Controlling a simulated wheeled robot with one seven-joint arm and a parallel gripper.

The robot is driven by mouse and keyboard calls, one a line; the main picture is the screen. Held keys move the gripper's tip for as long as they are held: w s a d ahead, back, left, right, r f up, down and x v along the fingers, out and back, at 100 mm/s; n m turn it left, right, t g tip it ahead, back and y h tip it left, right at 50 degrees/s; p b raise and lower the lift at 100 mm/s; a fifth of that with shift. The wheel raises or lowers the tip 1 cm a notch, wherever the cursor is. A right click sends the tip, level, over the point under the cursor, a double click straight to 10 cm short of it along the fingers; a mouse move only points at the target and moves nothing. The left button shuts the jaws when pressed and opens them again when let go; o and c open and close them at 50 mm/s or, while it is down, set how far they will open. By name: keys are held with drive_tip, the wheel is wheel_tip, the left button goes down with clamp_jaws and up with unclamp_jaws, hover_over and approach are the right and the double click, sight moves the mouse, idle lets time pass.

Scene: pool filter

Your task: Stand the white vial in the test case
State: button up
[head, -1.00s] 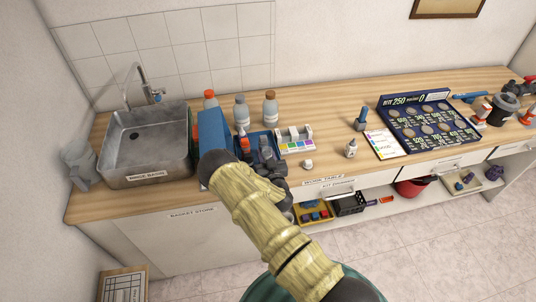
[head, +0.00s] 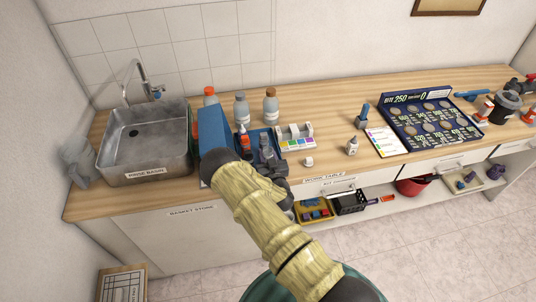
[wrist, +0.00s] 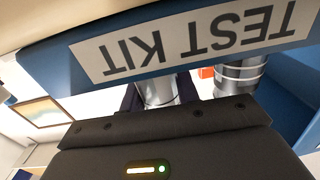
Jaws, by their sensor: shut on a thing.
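The blue test case (head: 213,133) stands open on the work table, right of the basin. A red-capped bottle (head: 244,142) stands in it. My gripper (wrist: 158,92) is at the case's front side, mostly behind my arm in the head view. In the wrist view, its dark fingers are shut on a pale, glassy cylinder, the white vial (wrist: 157,90). The case's blue edge with the TEST KIT label (wrist: 190,40) crosses close above and hides the vial's upper part. I cannot tell whether the vial touches the case floor.
Another clear cylinder (wrist: 238,75) stands right of my fingers in the wrist view. Bottles (head: 270,106) stand behind the case. A colour-strip box (head: 295,137), a small white cap (head: 308,161) and a white dropper bottle (head: 351,146) are to its right. The table's front edge is close.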

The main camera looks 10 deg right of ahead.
drive_tip(key=shift+f+b, duration=0.4)
drive_tip(key=shift+f, duration=0.1)
idle(0.4)
drive_tip(key=o, duration=1.5)
drive_tip(key=shift+o, duration=0.2)
